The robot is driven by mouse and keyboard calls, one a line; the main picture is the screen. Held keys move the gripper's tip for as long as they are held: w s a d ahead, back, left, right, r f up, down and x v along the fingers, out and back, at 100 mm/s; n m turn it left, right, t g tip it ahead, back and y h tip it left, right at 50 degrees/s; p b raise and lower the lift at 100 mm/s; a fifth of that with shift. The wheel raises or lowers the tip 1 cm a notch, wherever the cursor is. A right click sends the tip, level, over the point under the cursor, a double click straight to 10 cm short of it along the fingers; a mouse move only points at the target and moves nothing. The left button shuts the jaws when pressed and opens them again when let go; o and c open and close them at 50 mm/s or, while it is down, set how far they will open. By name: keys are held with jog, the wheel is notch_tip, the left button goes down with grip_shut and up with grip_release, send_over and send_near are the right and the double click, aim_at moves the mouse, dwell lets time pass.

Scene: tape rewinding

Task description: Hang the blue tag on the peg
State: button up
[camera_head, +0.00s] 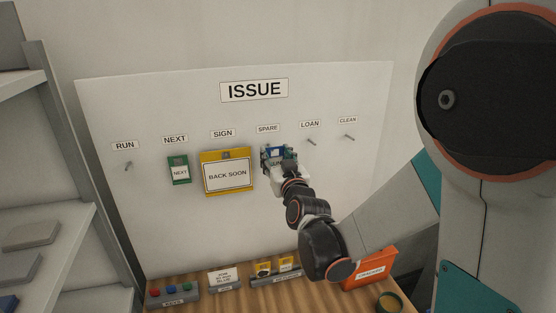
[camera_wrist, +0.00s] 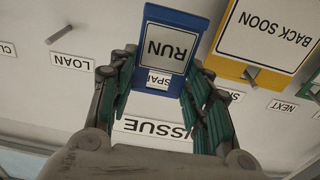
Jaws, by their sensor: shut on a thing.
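The blue tag (camera_wrist: 172,47) has a white face reading RUN, upside down in the wrist view. An opening near its top edge shows part of the SPARE label (camera_wrist: 158,80) behind it. My gripper (camera_wrist: 164,70) is shut on the tag, with a finger at each side. In the head view my gripper (camera_head: 281,163) is at the board under the SPARE label (camera_head: 268,128), and the tag (camera_head: 267,154) is mostly hidden. I cannot see the SPARE peg or tell whether the tag is on it. The RUN peg (camera_head: 128,166) is bare.
A yellow BACK SOON sign (camera_head: 228,194) hangs close left of my gripper, and a green NEXT tag (camera_head: 179,176) further left. The LOAN peg (camera_head: 311,142) and CLEAN peg (camera_head: 349,136) are bare. An orange box (camera_head: 369,284) and small trays stand on the wooden counter below.

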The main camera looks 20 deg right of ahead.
jog(key=shift+w+f+b, duration=0.2)
jog(key=shift+w, duration=0.65)
jog(key=shift+w+f+b, duration=0.2)
jog(key=shift+w+f, duration=0.05)
jog(key=shift+w, duration=0.6)
jog(key=shift+w+f+b, duration=0.2)
jog(key=shift+w, duration=0.65)
jog(key=o, duration=0.9)
